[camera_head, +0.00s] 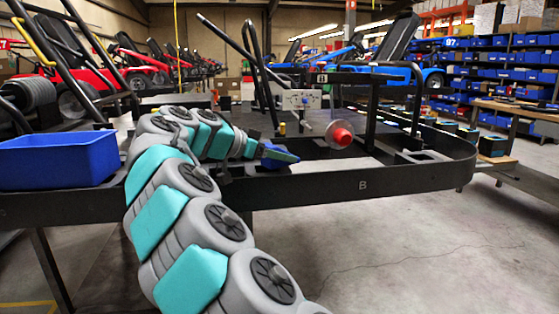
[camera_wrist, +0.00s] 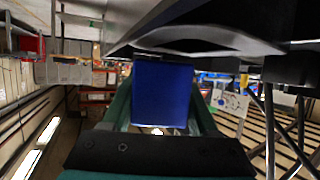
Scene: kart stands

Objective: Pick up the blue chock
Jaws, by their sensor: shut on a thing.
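The blue chock (camera_wrist: 162,95) is between the two green fingers of my gripper in the wrist view, filling the space between them. In the head view, a small blue part of the chock (camera_head: 272,163) shows at my gripper (camera_head: 281,154), over the black frame marked B. My gripper is shut on the chock. The fingers and arm hide part of it in the head view. I cannot tell whether it touches the frame beneath.
A blue bin (camera_head: 60,160) stands at the left on the black frame (camera_head: 362,186). A red knob (camera_head: 342,137) and upright black bars stand right of my gripper. Karts line the back left, and shelves with blue bins (camera_head: 490,58) stand at right. The floor at front right is clear.

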